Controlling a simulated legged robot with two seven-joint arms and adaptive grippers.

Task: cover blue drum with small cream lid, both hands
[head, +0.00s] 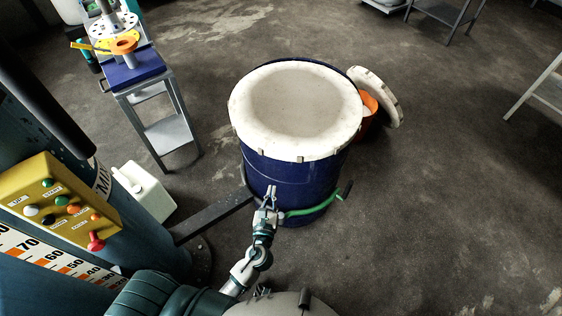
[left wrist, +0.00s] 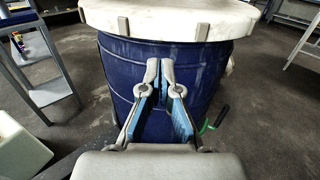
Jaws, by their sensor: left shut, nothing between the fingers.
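The blue drum (head: 290,180) stands upright on the floor ahead of me. A round cream lid (head: 292,95) with metal clips around its rim lies over the drum's top. A second cream lid (head: 388,99), which looks smaller, leans tilted against an orange bucket behind the drum. My left gripper (head: 270,192) is shut and empty in front of the drum's near wall, below the rim. The left wrist view shows its fingertips (left wrist: 160,66) before the blue wall (left wrist: 215,65), under the lid's edge (left wrist: 160,17); contact is unclear. My right gripper is not in view.
The orange bucket (head: 370,106) stands close behind the drum. A green-handled lever (head: 320,208) sticks out at the drum's lower front. A column with a yellow button box (head: 58,207) and a white canister (head: 144,190) stand at left. The floor to the right is clear.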

